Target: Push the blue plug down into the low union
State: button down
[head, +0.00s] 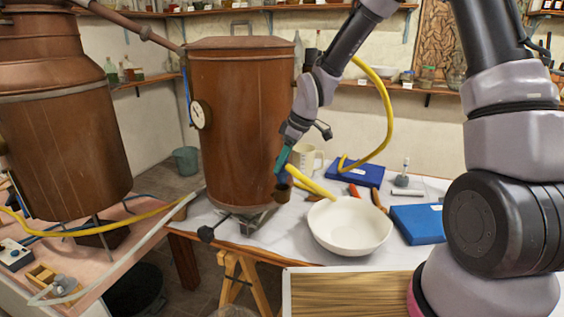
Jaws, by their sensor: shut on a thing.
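My gripper (283,165) reaches down in front of the right side of the large copper vessel (237,110). A small teal-blue piece, seemingly the blue plug (283,157), shows at its jaws, which are shut. A small dark brown fitting, probably the low union (283,191), is just below the jaws, low beside the vessel. The plug's lower end and any contact with the union are too small to tell. A yellow hose (308,182) ends close to the jaws.
A white bowl (350,226) stands right of the fitting on the pale table (235,232). Blue boxes (418,222), tools and a cream jug (307,158) are nearby. The yellow hose loops up behind my arm. A second copper vessel (65,120) stands left.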

aim_at(282, 175)
jog(key=shift+f, duration=2.4)
dwell(4.3)
jog(key=shift+c, duration=1.5)
grip_release()
jog(key=shift+r, duration=0.1)
